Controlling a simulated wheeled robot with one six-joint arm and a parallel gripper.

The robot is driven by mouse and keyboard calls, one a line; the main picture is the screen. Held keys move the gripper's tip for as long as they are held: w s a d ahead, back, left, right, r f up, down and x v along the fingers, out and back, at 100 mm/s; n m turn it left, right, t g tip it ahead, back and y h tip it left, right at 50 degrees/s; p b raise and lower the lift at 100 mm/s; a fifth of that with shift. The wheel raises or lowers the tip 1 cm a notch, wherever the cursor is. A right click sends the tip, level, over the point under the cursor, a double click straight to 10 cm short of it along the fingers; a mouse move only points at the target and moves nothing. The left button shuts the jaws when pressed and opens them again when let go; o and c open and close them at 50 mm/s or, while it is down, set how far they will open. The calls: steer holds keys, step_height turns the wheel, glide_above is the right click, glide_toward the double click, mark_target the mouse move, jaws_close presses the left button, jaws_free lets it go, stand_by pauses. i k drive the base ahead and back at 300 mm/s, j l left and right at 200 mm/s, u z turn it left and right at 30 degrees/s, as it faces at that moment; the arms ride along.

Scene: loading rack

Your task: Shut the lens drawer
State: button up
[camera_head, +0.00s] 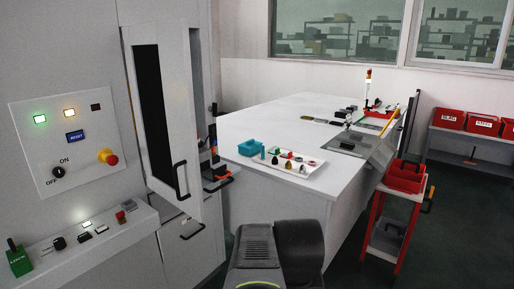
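No drawer is clearly marked as the lens drawer. A dark drawer-like part (216,171) with an orange piece sticks out of the grey machine, between its door and the white table; the door partly hides it. Lower down, a black bar handle (192,231) sits on the machine's front, below the door. I cannot tell how far either is pulled out. The tall machine door (184,110), with a dark window and a black handle, stands swung open. Dark parts of my own arm fill the bottom middle. My gripper's fingers do not show.
A control panel (35,148) with lit buttons and a red knob is on the machine at left, above a ledge of switches (120,235). The white table (275,205) holds a white tray and a teal bin (250,147). A red cart (390,215) stands right; dark floor lies beyond.

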mark_target(220, 172)
steer(key=i+j, duration=0.6)
steer(key=i, duration=0.2)
